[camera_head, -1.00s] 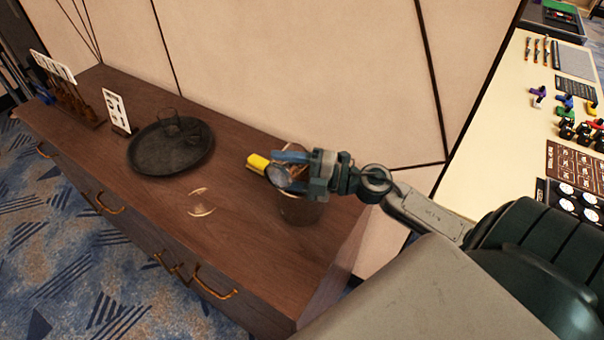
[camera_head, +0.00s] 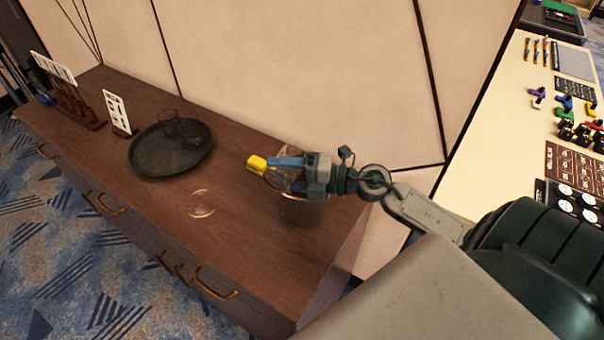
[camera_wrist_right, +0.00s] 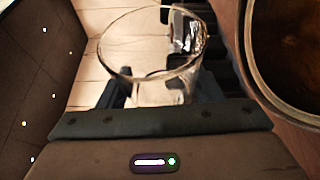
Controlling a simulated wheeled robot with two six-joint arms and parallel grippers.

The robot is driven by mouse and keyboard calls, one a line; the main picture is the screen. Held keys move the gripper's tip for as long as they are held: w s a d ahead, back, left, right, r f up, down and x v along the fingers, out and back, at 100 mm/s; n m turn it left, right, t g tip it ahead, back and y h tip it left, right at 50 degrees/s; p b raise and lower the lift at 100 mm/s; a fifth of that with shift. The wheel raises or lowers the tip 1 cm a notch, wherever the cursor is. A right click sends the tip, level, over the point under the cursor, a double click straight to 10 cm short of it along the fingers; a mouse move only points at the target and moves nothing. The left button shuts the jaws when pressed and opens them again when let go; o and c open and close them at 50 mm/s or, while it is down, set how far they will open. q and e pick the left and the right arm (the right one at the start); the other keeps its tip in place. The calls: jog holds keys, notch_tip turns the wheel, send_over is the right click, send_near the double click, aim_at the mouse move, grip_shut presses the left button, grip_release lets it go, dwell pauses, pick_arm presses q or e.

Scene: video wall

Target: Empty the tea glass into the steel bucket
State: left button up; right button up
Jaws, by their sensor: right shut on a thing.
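My right gripper (camera_head: 275,168) is shut on a clear tea glass (camera_wrist_right: 118,74), above the right end of the brown cabinet. The glass looks clear, with no liquid that I can make out in it. The steel bucket (camera_head: 300,214) stands on the cabinet under the gripper, partly hidden by it. In the right wrist view the bucket's rim (camera_wrist_right: 248,72) shows right of the glass, with a dark brown inside. The glass appears beside the bucket's opening in that view; its exact tilt is hard to tell. My left gripper is not in view.
A round dark tray (camera_head: 150,158) with clear glasses (camera_head: 185,130) stands on the cabinet (camera_head: 240,245) to the left. A clear round item (camera_head: 201,204) lies between tray and bucket. The wall is close behind.

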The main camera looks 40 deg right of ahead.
jog(key=a+n+p, duration=0.1)
jog(key=p, duration=0.1)
jog(key=a+f+n+h+p, duration=0.1)
jog(key=shift+s+n+p, duration=0.35)
jog(key=shift+n, duration=0.05)
jog(key=n+h+p, duration=0.1)
jog(key=n+p, duration=0.1)
jog(key=n+h+p, duration=0.1)
jog(key=p, duration=0.2)
jog(key=shift+d+f+n+g, duration=0.15)
jog(key=shift+f+n+g, duration=0.05)
jog(key=shift+n+g, duration=0.2)
jog(key=shift+f+n+h, duration=0.3)
jog(key=shift+f+n, duration=0.05)
jog(key=shift+n, duration=0.05)
jog(key=s+a+f+n+h+b, duration=0.1)
jog(key=a+f+n+h+b, duration=0.2)
jog(key=f, duration=0.6)
jog(key=shift+s+a+f+n+t+b, duration=0.2)
jog(key=shift+a+n+t+b, duration=0.15)
jog(key=shift+n+b, duration=0.9)
jog(key=shift+d+m, duration=0.1)
jog(key=shift+m, duration=0.15)
jog(key=shift+b, duration=0.35)
